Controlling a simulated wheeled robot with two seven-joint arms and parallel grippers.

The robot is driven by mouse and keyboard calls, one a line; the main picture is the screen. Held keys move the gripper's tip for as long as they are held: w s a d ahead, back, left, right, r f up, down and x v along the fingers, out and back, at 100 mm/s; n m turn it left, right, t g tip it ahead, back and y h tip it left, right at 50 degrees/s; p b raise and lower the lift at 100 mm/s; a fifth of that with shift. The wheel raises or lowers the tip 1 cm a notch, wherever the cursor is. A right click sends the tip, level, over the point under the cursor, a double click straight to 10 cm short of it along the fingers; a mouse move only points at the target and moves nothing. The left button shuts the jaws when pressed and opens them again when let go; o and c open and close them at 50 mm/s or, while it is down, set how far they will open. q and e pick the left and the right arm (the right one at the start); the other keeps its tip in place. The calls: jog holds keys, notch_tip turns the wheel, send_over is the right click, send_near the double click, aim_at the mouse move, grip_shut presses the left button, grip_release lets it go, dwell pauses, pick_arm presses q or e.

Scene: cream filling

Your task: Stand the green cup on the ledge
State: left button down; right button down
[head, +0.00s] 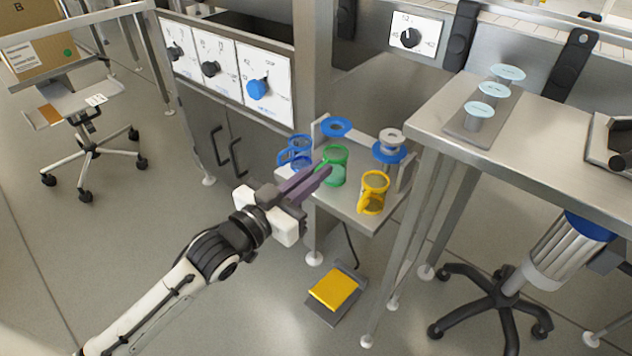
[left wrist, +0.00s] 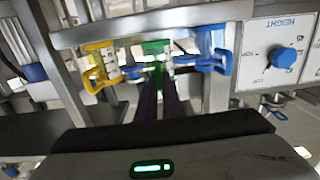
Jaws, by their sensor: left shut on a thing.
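The green cup (head: 336,167) stands upright over the small metal ledge (head: 352,213), between a blue cup and a yellow cup; I cannot tell if its base touches the ledge. My left gripper (head: 326,172) reaches in from the left and is shut on the green cup. The left wrist view shows the gripper's two fingers (left wrist: 157,92) close together at the green cup (left wrist: 156,48). The fingers hide part of the cup. My right gripper is in neither view.
The yellow cup (head: 373,194) stands close to the right, and the blue cup (head: 297,150) close to the left. Blue-rimmed nozzles (head: 336,126) are behind. A steel table (head: 540,130) is at the right. A yellow pedal (head: 334,288) lies on the floor below.

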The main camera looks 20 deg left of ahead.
pick_arm(q)
jog(key=shift+f, duration=0.5)
jog(key=c, duration=1.9)
grip_release()
jog(key=shift+f, duration=0.15)
